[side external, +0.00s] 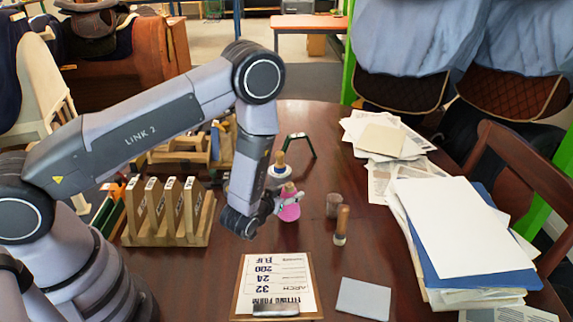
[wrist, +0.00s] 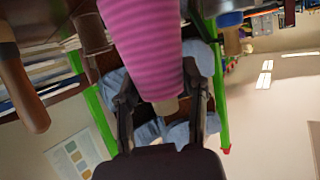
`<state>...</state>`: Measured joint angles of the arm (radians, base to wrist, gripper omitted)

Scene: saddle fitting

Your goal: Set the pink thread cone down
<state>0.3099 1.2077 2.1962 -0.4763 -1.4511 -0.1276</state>
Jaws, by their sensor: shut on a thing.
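The pink thread cone (side external: 289,208) is between the jaws of my gripper (side external: 277,201) above the dark wooden table (side external: 300,130) in the side view. In the wrist view the striped pink cone (wrist: 145,45) fills the upper middle, its pale narrow tip pointing down in the picture between my gripper's two dark fingers (wrist: 160,88). The fingers are shut on the cone near that tip. I cannot tell whether the cone's base touches the table.
A brown cylinder (side external: 333,205) and a wooden-handled tool (side external: 341,226) stand close to the right. A clipboard (side external: 243,300) and a grey pad (side external: 363,299) lie in front. A wooden rack (side external: 170,238) is at left, paper stacks (side external: 460,240) at right.

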